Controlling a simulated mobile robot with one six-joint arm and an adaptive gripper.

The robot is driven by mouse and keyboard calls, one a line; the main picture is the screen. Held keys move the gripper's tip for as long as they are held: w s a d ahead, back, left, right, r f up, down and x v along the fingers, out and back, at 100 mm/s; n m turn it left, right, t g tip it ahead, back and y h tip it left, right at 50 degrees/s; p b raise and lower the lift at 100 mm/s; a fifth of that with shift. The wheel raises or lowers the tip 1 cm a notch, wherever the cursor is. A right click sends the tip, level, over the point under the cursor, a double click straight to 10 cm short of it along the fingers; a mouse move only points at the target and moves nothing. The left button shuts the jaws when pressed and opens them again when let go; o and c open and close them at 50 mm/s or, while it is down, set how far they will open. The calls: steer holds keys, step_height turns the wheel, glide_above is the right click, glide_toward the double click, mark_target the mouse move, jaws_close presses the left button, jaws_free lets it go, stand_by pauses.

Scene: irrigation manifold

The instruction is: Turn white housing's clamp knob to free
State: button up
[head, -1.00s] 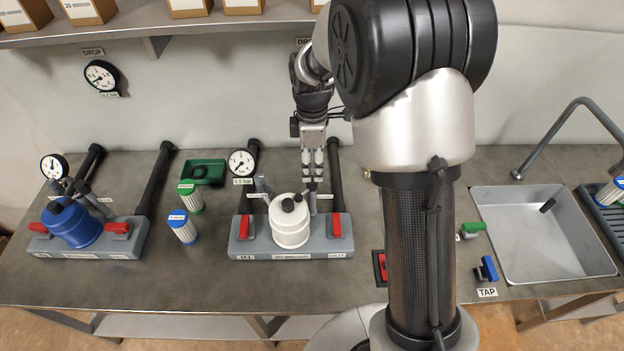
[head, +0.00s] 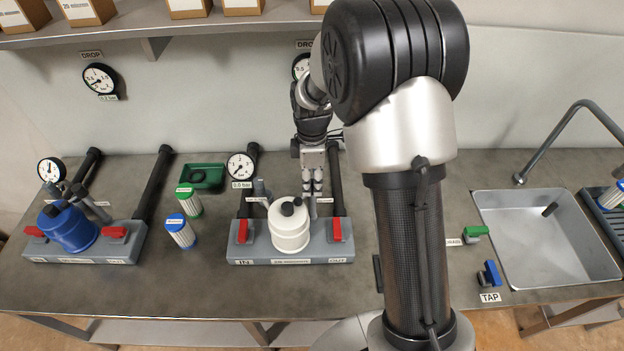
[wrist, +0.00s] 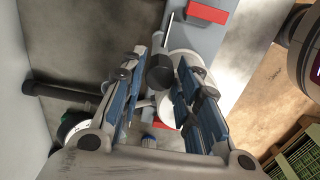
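The white housing (head: 289,228) stands upright on a grey manifold block (head: 262,252) in the head view. Black knobs show at its top, one in front (head: 287,209) and a smaller one behind to the right. My gripper (head: 313,190) points down just behind and right of the housing top. In the wrist view my gripper (wrist: 158,100) has its blue-padded fingers apart. A black knob (wrist: 160,75) appears between them, with part of the white housing (wrist: 188,60) beyond, partly hidden by the right finger. I cannot tell whether a finger touches the knob.
Red valve handles stand left (head: 242,230) and right (head: 336,229) of the housing. A gauge (head: 241,166) and dark pipes rise behind it. A blue housing (head: 67,228), loose cartridges (head: 181,232) and a green tray (head: 204,176) are to the left. A sink (head: 545,235) is right.

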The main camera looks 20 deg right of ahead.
steer(key=c, duration=0.6)
steer(key=m+p, duration=0.1)
steer(key=m, duration=0.2)
steer(key=shift+m, duration=0.4)
steer(key=m+p, duration=0.1)
steer(key=m, duration=0.2)
steer(key=shift+m, duration=0.3)
steer(key=m+p, duration=0.1)
steer(key=m, duration=0.4)
steer(key=shift+p, duration=0.35)
steer(key=shift+m+p, duration=0.4)
steer(key=shift+m, duration=2.4)
